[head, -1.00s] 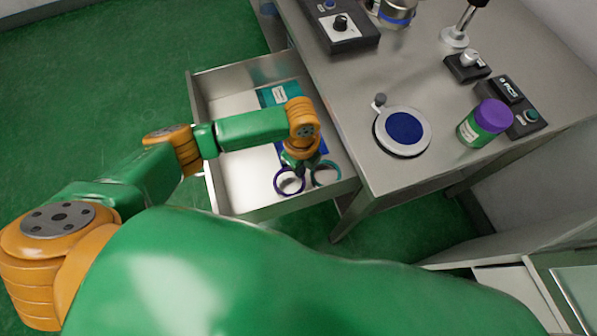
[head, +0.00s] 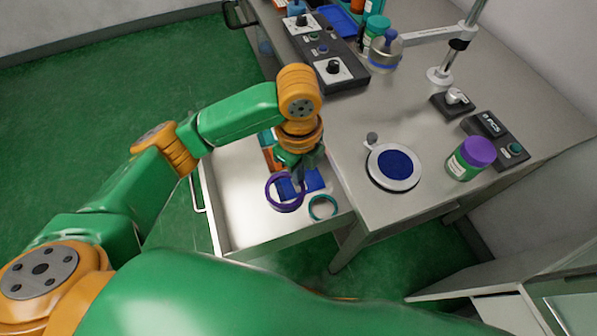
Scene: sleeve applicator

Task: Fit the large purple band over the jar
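The large purple band (head: 271,199) is an open ring above the open drawer, at the lower middle of the head view. My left gripper (head: 301,182) points down at the band's right side and appears shut on its rim; the fingertips are small and partly hidden. The band looks raised above the drawer floor. The likely jar is green with a purple lid (head: 470,158) and a pale label, upright on the steel table at right, well away from the gripper. My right gripper is not in view.
A teal ring (head: 322,207) and blue and orange items lie in the open drawer (head: 240,225). A round plate with a blue pad (head: 394,166) sits on the table between drawer and jar.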

